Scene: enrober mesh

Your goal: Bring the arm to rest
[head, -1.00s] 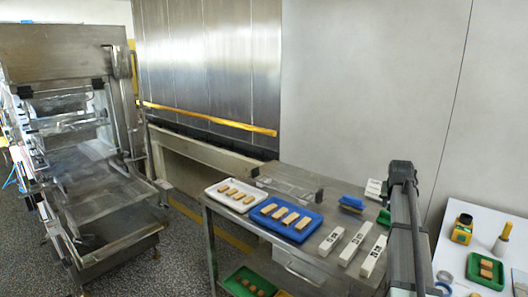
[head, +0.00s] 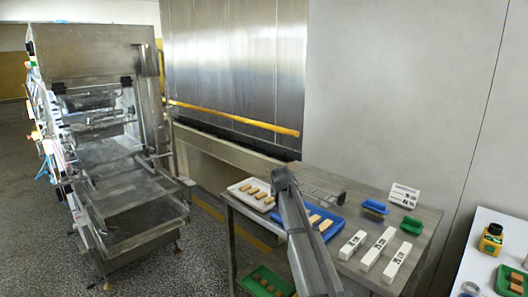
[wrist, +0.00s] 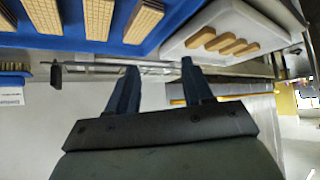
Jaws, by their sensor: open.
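My gripper (wrist: 159,68) shows in the wrist view with its two dark fingers apart and nothing between them. In the head view my grey arm reaches up over the steel table, and the gripper itself cannot be made out. The arm hides part of the blue tray (head: 337,232), which holds wafer-like bars; the tray also shows in the wrist view (wrist: 70,48). The white tray (head: 238,194) with several tan bars lies left of it, and also shows in the wrist view (wrist: 215,20). No bar is in the gripper.
Several white blocks (head: 378,249) lie right of the blue tray. A green tray (head: 262,284) is low under the table. A steel machine (head: 110,160) stands left.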

